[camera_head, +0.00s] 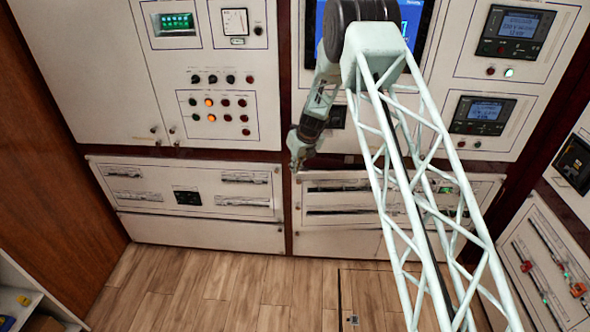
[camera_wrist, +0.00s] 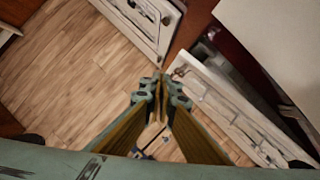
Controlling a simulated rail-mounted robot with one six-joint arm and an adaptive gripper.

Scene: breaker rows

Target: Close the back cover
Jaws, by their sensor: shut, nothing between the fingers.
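My gripper (camera_head: 296,163) is shut and empty, pointing down near the post between the two low panels on the back wall. In the wrist view its fingers (camera_wrist: 161,88) meet in the middle, apart from any panel. The left low panel (camera_head: 150,201) is white with slotted breaker rows and a small dark meter. The middle low panel (camera_head: 318,223) is partly hidden behind my arm; it also shows in the wrist view (camera_wrist: 240,107), with a dark gap beside its upper edge. I cannot tell for sure which panel is the back cover.
Upper cabinets (camera_head: 95,75) with buttons, lamps and displays stand above the low panels. A right side panel (camera_head: 545,262) has red and green breakers. A shelf (camera_head: 25,290) with small items is at the lower left. The wooden floor (camera_head: 215,285) before the panels is clear.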

